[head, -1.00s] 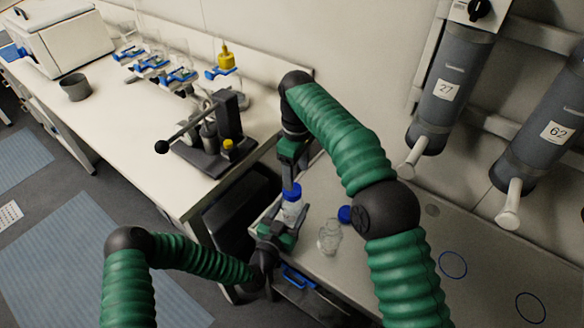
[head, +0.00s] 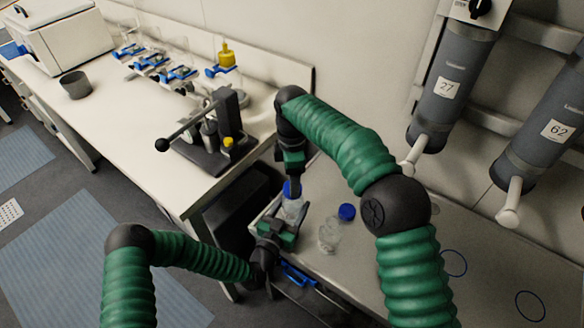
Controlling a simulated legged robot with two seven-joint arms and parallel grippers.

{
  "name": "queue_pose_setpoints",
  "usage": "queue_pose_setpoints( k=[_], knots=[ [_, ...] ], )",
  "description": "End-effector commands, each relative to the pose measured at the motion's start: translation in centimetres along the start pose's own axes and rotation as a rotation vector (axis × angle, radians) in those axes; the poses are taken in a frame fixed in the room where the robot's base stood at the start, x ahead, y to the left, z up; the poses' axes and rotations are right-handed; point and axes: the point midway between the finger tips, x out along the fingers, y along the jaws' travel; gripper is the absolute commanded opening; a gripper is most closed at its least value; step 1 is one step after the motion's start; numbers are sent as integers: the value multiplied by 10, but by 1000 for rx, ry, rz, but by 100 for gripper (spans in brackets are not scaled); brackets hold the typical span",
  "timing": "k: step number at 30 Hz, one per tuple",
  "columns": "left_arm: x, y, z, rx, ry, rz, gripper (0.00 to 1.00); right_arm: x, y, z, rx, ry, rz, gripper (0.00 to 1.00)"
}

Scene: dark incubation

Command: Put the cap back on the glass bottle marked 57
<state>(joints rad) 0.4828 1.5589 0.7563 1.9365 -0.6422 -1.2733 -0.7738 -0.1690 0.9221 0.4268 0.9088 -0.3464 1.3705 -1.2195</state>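A clear glass bottle (head: 292,209) with a blue cap (head: 288,189) at its top stands upright on the light bench in the head view. My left gripper (head: 282,228) is around its lower body and looks shut on it. My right gripper (head: 293,178) points straight down over this bottle, its fingertips at the blue cap; they partly hide it, and I cannot tell whether they are closed. A second clear glass bottle (head: 329,236) is to the right, with no cap visible on it. A loose blue cap (head: 346,212) lies on the bench beside it. No 57 is readable.
Grey cylinders marked 27 (head: 447,88) and 62 (head: 557,129) hang on the wall at right, with white spouts. A lever press (head: 212,142) stands on the white bench (head: 118,128) at left. The bench with blue rings (head: 453,263) is mostly clear at right.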

Motion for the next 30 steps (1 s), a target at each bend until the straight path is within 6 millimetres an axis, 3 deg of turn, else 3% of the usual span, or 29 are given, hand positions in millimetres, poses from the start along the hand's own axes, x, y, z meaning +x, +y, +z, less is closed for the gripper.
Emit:
queue_pose_setpoints(
  k=[6,17,30],
  knots=[
    [0,0,0,0,1,0,0,30,-1,0,0,1,-3,65],
    [0,0,0,0,1,0,0,36,0,0,1,1,0,65],
    [0,0,0,0,1,1,0,36,0,0,1,1,2,8]
  ],
)
